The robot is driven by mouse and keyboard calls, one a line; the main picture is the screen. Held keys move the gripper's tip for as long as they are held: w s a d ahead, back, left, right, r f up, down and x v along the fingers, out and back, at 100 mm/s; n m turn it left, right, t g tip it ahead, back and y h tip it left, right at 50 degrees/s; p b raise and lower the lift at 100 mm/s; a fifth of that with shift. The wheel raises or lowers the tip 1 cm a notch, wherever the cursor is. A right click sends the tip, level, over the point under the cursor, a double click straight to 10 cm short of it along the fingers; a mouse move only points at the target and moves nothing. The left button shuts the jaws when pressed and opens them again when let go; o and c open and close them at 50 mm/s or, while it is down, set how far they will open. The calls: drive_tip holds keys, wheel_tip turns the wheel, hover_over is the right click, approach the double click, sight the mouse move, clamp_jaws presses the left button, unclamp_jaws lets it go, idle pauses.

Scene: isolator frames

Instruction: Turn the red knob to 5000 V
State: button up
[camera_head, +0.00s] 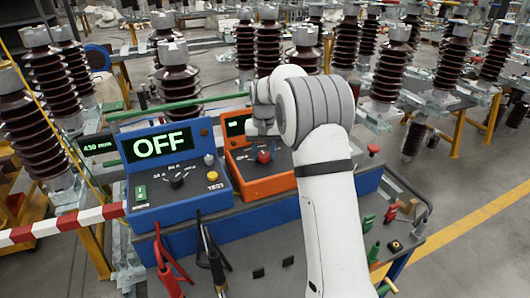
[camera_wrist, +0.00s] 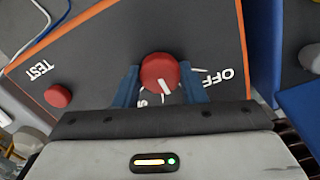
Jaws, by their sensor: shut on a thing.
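The red knob (camera_head: 264,156) is on the sloped dark face of the orange tester (camera_head: 276,185) in the head view. In the wrist view the red knob (camera_wrist: 159,71) sits between the two blue fingers of my gripper (camera_wrist: 159,88), which is shut on it. The knob's white line points down in the picture, between the upside-down OFF label (camera_wrist: 229,79) and a partly hidden label (camera_wrist: 145,101). The fingers and wrist hide other markings. In the head view my gripper (camera_head: 263,138) is above the knob, and my arm covers much of the tester's right side.
A blue tester (camera_head: 143,220) with a display (camera_head: 161,145) reading OFF stands left of the orange one. A red TEST button (camera_wrist: 58,95) is left of the knob in the wrist view. Brown insulators (camera_head: 268,45) crowd the back.

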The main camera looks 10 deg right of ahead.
sight(264, 154)
drive_tip(key=m, duration=0.6)
drive_tip(key=shift+r, duration=0.1)
drive_tip(key=m, duration=0.6)
drive_tip(key=shift+m, duration=0.3)
idle(0.3)
drive_tip(key=o, duration=1)
wheel_tip(264, 154, up, 8)
drive_tip(key=shift+f+b, duration=0.2)
drive_tip(key=shift+b, duration=0.3)
drive_tip(key=shift+r, duration=0.1)
